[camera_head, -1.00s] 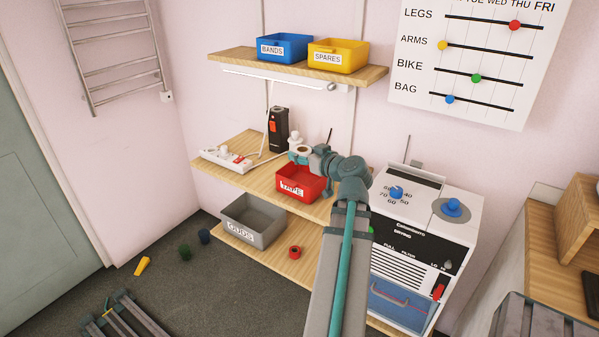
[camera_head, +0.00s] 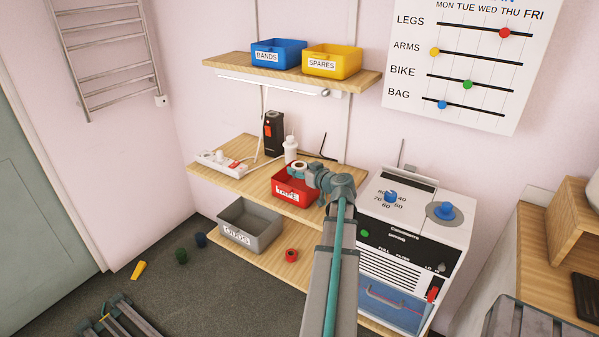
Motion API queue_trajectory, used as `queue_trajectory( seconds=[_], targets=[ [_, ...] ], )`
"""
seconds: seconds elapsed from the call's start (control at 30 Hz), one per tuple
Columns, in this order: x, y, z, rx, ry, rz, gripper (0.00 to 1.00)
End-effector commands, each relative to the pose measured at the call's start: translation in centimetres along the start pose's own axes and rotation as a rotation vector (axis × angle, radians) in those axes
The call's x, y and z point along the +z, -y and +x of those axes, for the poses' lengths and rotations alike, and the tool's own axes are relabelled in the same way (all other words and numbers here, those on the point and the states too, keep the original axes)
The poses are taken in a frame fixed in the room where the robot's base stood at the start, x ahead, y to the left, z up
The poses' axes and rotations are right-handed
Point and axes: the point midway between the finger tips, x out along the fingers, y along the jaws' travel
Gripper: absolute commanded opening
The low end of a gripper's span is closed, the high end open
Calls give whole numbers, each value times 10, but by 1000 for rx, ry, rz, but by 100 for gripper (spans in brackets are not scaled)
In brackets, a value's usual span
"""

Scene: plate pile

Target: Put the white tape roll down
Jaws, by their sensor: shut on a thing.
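The white tape roll (camera_head: 299,166) is at the end of my gripper (camera_head: 304,169), over the back part of the red bin (camera_head: 290,191) labelled TAPE. My gripper is shut on the roll and reaches in from the right. The roll looks to be at about the height of the bin's rim; I cannot tell whether it touches the bin. My arm hides the bin's right side and part of the shelf behind it.
The red bin stands on the middle shelf (camera_head: 235,182). A grey bin (camera_head: 248,222) and a red roll (camera_head: 291,255) are on the lower shelf.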

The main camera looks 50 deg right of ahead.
Motion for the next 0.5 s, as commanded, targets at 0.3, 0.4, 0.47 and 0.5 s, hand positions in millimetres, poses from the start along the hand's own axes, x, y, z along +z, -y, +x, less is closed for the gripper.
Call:
queue_trajectory(
  seconds=[0.3, 0.4, 0.47, 0.5],
  targets=[
    [12, 0, 2, 1, 0, -1, 19],
    [13, 0, 2, 1, 0, -1, 19],
    [15, 0, 2, 1, 0, -1, 19],
    [16, 0, 3, 1, 0, -1, 19]
  ],
)
